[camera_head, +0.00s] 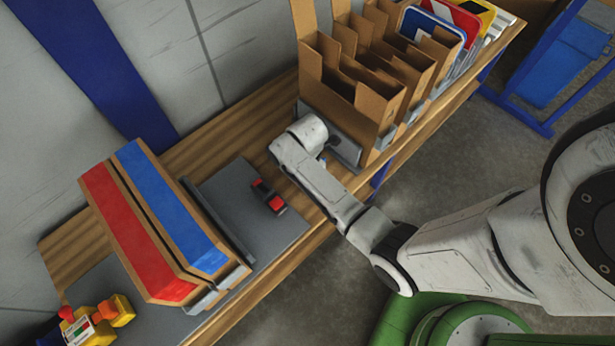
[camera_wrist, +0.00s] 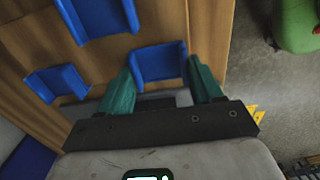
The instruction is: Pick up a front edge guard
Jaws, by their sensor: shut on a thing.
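In the wrist view, my gripper (camera_wrist: 162,78) has two teal fingers, one on each side of a blue U-shaped edge guard (camera_wrist: 159,64). It is shut on this guard. A larger blue guard (camera_wrist: 104,17) lies above it, and another blue guard (camera_wrist: 58,84) lies to the left, on a brown wooden surface (camera_wrist: 160,20). In the head view, the end of my arm is over the bench just left of the cardboard holders; the fingers and the blue guards are hidden there.
Cardboard holders (camera_head: 360,90) stand right of my arm's end on the wooden bench (camera_head: 225,140), with road signs (camera_head: 450,20) behind them. Red (camera_head: 130,235) and blue (camera_head: 170,210) boxes, a grey mat (camera_head: 245,195) and a red-and-black tool (camera_head: 268,197) are left.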

